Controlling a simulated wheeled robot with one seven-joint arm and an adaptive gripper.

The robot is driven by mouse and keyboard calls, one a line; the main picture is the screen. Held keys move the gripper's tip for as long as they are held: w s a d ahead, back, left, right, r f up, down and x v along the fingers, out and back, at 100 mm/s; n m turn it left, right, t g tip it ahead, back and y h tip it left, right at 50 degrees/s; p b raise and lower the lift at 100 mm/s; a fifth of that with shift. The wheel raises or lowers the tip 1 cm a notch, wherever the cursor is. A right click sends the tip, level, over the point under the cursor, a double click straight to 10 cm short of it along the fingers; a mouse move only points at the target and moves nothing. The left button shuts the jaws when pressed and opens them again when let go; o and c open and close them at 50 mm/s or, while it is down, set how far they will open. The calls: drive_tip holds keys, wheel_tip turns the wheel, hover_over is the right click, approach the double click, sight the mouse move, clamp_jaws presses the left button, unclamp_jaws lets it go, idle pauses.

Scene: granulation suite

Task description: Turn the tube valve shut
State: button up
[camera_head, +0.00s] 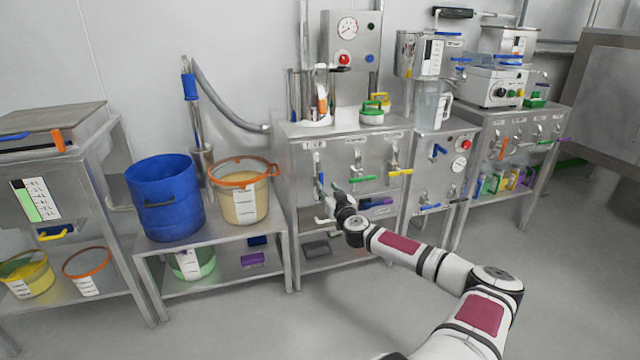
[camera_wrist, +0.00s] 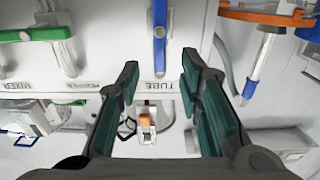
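The tube valve's blue lever (camera_wrist: 160,42) stands upright in the wrist view, beside the upside-down TUBE label. In the head view the tube valve (camera_head: 319,178) is at the left of the steel cabinet front, with its lever roughly vertical and close to my gripper. My gripper (camera_wrist: 160,66) is open, its two dark fingers apart on either side of the lever's line. Nothing shows clamped between them. In the head view my gripper (camera_head: 337,192) is small and partly hidden by my wrist.
A green valve handle (camera_head: 363,179) and a yellow handle (camera_head: 400,172) lie crosswise to the right on the same cabinet. A tub with an orange rim (camera_head: 245,203) and a blue drum (camera_head: 165,198) stand on the left bench. The floor in front is clear.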

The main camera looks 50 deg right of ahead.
sight(322, 180)
drive_tip(key=b+x, duration=0.1)
drive_tip(key=x, duration=0.6)
drive_tip(key=shift+w+d+b, duration=0.1)
drive_tip(key=shift+w+b, duration=0.15)
drive_tip(key=shift+b, duration=0.15)
clamp_jaws()
